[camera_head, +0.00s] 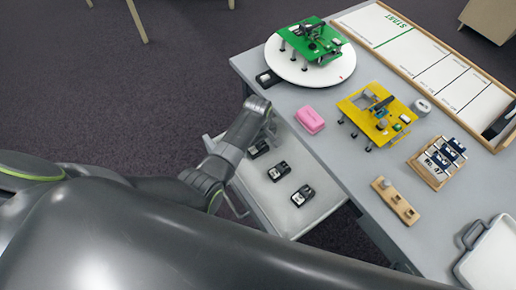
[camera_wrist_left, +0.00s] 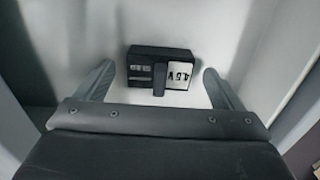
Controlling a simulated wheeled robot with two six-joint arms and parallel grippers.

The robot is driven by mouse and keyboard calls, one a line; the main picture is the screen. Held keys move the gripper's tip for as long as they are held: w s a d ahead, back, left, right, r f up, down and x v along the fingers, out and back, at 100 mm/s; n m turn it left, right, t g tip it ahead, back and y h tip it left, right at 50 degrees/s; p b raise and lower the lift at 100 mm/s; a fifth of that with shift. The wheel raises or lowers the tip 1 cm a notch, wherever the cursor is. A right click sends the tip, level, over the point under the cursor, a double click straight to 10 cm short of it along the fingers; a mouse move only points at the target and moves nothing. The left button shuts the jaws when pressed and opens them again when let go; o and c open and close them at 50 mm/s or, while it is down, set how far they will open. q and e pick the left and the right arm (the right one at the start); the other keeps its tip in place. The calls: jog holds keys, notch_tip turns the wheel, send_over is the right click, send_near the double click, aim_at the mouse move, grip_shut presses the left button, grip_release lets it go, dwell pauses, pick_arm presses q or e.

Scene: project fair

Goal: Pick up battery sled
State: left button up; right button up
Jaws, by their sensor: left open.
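Dark battery sleds lie in the pulled-out white drawer (camera_head: 250,185). One battery sled (camera_head: 258,149) is near the far end beside my left arm, a second sled (camera_head: 279,170) lies in the middle and a third sled (camera_head: 302,195) nearer. My left gripper (camera_head: 268,131) is at the far part of the drawer, its fingers hard to make out in the head view. In the left wrist view, its open fingers (camera_wrist_left: 157,78) stand on either side of a black sled (camera_wrist_left: 143,68) with a white labelled face, with gaps on both sides. My right gripper is not seen.
The grey table (camera_head: 335,135) above the drawer holds a white turntable (camera_head: 283,68) with a green board, a pink block (camera_head: 310,120), a yellow board (camera_head: 375,113) and a wooden block (camera_head: 395,201). Drawer walls rise close around my left gripper.

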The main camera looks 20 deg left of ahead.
pick_arm(q)
jog(key=c, duration=1)
jog(key=shift+r+p, duration=0.55)
jog(key=shift+r, duration=4.5)
